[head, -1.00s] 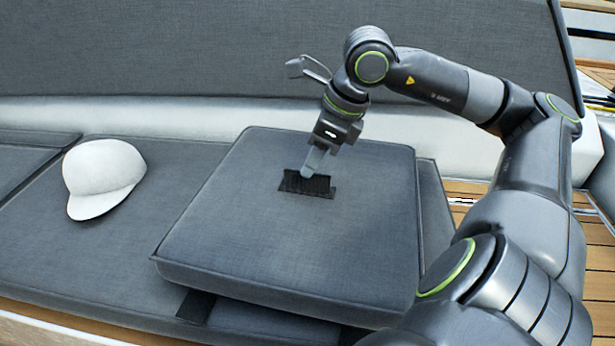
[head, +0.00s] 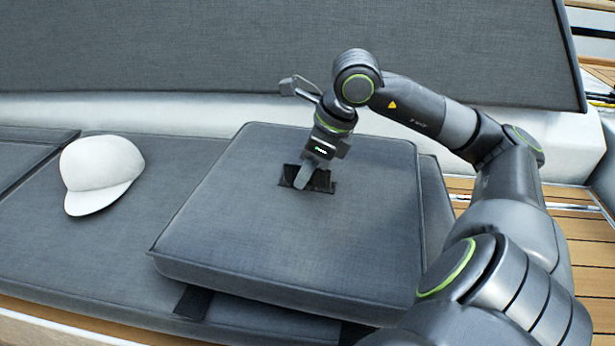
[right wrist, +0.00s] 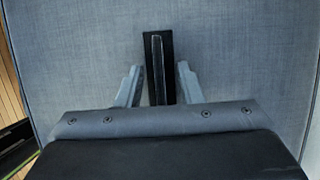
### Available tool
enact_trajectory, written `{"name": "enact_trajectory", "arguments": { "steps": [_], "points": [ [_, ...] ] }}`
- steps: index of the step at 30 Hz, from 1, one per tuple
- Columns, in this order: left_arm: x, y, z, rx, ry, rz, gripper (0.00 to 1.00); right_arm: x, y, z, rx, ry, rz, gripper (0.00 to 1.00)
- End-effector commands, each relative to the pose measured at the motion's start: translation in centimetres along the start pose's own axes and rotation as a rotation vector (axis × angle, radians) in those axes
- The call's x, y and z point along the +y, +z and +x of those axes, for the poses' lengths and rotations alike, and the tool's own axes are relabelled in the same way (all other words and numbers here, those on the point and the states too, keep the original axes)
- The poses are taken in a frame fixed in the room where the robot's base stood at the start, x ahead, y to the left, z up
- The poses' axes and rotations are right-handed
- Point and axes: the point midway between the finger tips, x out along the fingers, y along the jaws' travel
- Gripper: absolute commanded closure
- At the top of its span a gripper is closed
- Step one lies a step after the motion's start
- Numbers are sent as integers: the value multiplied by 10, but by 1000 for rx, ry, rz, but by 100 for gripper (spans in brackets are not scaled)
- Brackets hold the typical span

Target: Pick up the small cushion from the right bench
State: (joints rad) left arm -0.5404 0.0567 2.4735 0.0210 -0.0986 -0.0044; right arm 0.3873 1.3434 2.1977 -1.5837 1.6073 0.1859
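The small cushion (head: 290,240) is a square grey pad lying on the grey bench cushion (head: 145,240) in the head view. A black strap (head: 320,183) sits on its top near the middle. My right gripper (head: 304,182) points down at the strap. In the right wrist view its two fingers (right wrist: 156,85) stand apart, one on each side of the black strap (right wrist: 158,60), with gaps between. The small cushion's top (right wrist: 235,60) fills most of that view. My left gripper is not in view.
A white cap (head: 98,175) lies on the bench left of the small cushion. A grey backrest (head: 250,55) rises behind. Wooden decking (head: 585,262) shows at the right.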

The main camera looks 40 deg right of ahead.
Motion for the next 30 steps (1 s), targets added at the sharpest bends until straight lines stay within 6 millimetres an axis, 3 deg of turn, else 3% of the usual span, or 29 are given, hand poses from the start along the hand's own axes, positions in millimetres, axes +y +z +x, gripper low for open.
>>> {"name": "enact_trajectory", "arguments": {
  "steps": [27,30],
  "points": [
    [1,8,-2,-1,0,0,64,0,-2,4,0,0,0,66],
    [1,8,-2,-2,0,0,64,0,-2,4,0,0,0,79]
  ]
}}
